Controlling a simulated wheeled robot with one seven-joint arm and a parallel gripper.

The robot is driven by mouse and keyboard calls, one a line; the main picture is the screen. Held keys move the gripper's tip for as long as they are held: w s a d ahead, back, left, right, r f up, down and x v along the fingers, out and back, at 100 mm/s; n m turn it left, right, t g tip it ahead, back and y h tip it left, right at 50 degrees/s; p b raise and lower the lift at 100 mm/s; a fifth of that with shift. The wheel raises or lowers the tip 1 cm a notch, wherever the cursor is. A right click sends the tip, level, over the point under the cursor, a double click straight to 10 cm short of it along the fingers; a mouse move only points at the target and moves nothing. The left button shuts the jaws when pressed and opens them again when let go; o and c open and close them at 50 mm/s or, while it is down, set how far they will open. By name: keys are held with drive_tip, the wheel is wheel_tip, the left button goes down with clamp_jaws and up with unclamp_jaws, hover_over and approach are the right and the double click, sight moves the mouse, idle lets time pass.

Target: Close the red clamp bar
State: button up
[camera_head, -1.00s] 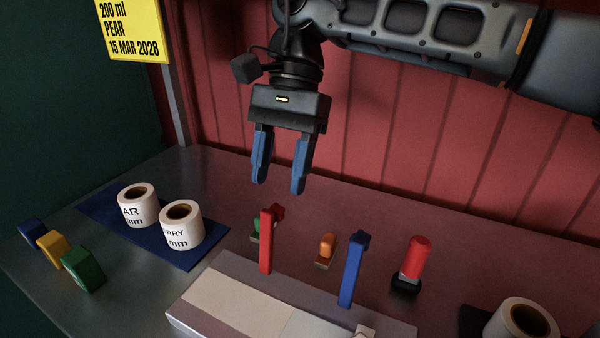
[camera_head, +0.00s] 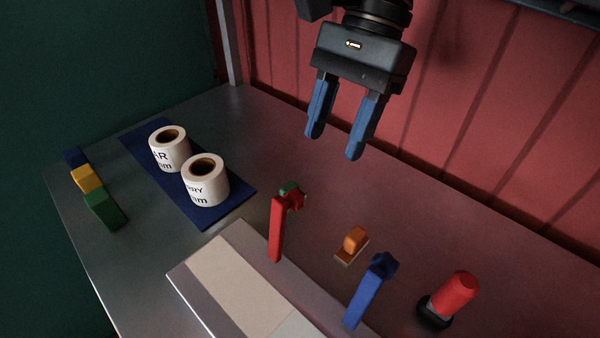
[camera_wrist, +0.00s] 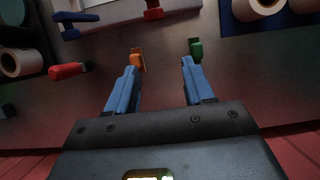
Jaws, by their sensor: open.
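The red clamp bar (camera_head: 278,228) stands raised at the back edge of the pale block on the table in the head view. It also shows at the top of the wrist view (camera_wrist: 153,13). My gripper (camera_head: 333,145) is open and empty. It hangs above the table, behind and to the right of the red bar and apart from it. In the wrist view its two blue fingers (camera_wrist: 157,70) point toward the table, with nothing between them.
A blue bar (camera_head: 363,300) stands right of the red one. Near them are an orange piece (camera_head: 354,240), a green piece (camera_head: 288,188) and a red-topped cylinder (camera_head: 455,292). Two label rolls (camera_head: 205,182) stand on a blue mat (camera_head: 236,196). Coloured blocks (camera_head: 104,209) sit at left.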

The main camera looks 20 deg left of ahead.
drive_tip(key=p, duration=0.1)
hover_over(296, 190)
drive_tip(key=w, duration=0.2)
drive_tip(key=shift+s+d+r, duration=0.1)
drive_tip(key=shift+s+d, duration=0.05)
drive_tip(key=shift+d, duration=0.25)
drive_tip(key=x, duration=0.4)
drive_tip(key=shift+f+p, duration=0.3)
drive_tip(key=shift+f, duration=0.3)
drive_tip(key=shift+c, duration=0.3)
clamp_jaws()
